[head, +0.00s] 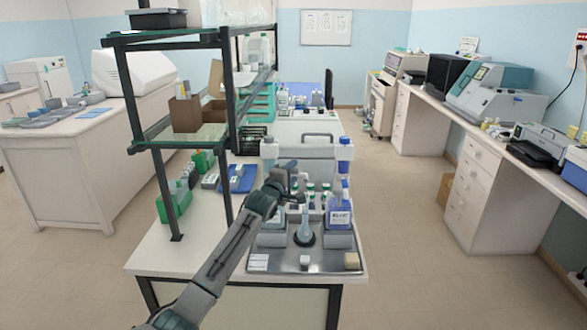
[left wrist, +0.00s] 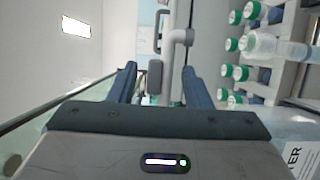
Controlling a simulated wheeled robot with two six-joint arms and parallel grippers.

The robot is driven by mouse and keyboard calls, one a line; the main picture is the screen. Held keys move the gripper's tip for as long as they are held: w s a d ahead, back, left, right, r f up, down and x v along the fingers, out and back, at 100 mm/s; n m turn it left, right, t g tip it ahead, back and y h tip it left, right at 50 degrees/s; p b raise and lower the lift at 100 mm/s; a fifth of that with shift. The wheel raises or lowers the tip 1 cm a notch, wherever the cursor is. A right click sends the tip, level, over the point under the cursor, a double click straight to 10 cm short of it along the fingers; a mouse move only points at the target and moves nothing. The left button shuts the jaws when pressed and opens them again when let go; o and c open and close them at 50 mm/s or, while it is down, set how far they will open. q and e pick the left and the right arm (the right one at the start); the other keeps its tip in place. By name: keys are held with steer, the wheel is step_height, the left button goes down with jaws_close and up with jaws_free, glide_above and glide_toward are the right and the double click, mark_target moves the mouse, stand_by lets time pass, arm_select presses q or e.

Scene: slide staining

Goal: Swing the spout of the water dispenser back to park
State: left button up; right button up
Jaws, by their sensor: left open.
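My left gripper (head: 290,175) is over the back of the staining station, near the left end of its white upper bar. In the left wrist view my left gripper (left wrist: 158,82) is open. A grey block (left wrist: 155,77) shows between its fingers, with a gap on each side. A pale pipe with an elbow (left wrist: 180,37), which looks like the dispenser's spout, runs just beyond the fingertips. A white label ending in "TER" (left wrist: 299,162) is at the lower right corner. In the head view my gripper and arm hide much of the spout. My right gripper is not in view.
Several green-capped bottles (left wrist: 232,45) stand close on the right in the wrist view. A dark-framed shelf (head: 160,145) rises left of my arm.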

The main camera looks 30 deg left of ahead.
arm_select(q)
steer(key=shift+w+a, duration=0.1)
steer(key=shift+w, duration=0.55)
steer(key=shift+c, duration=0.2)
jaws_close()
